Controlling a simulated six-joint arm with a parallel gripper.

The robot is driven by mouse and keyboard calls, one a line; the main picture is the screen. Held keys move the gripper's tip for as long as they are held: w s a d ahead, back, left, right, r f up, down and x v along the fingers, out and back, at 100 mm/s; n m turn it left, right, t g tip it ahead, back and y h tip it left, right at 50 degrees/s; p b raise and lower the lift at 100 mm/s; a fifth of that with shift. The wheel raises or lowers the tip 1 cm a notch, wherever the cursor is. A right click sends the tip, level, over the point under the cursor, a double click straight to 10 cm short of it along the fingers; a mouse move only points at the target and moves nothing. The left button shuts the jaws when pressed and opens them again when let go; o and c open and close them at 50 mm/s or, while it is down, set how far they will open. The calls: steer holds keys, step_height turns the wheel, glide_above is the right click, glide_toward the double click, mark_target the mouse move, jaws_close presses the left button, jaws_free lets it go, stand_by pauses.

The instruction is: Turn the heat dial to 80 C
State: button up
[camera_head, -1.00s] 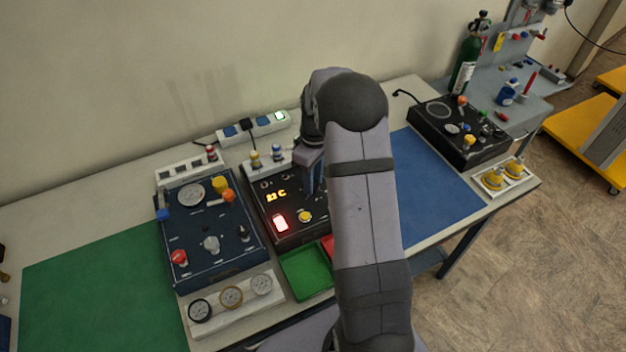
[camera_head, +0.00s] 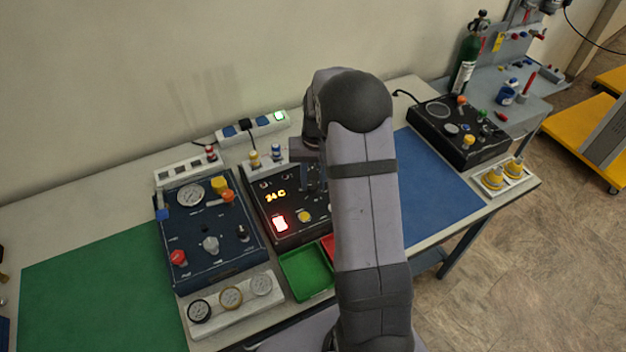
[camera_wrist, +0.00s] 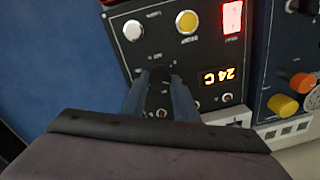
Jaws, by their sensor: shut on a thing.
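The black control box (camera_head: 262,222) stands mid-table, with a glowing amber display (camera_head: 275,196) that seems to read 24 C. The display also shows upside down in the wrist view (camera_wrist: 216,76). My gripper (camera_wrist: 161,84) points down at the box face, its two fingers closed around the dark heat dial (camera_wrist: 160,74). The fingers hide most of the dial, so its pointer and scale cannot be read. In the head view my arm covers the box's right part, and the dial is hidden there.
Green tray (camera_head: 305,272) lies in front. The blue mat (camera_head: 440,185) to the right is clear.

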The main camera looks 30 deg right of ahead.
mark_target(312, 187)
steer(key=m, duration=0.5)
steer(key=shift+r+m, duration=0.1)
steer(key=shift+m, duration=0.2)
steer(key=m, duration=0.6)
steer(key=shift+h, duration=0.3)
steer(key=m, duration=0.5)
steer(key=shift+m, duration=0.3)
steer(key=m, duration=0.5)
steer(key=shift+m, duration=0.3)
steer(key=o, duration=1.1)
steer(key=shift+s+a, duration=0.1)
steer(key=shift+c, duration=0.2)
steer(key=shift+s+a+r+b, duration=0.1)
steer(key=shift+r+b, duration=0.6)
steer(key=shift+r, duration=1.15)
steer(key=shift+a+r+b, duration=0.1)
steer(key=shift+r+b, duration=0.55)
steer(key=shift+r, duration=1.15)
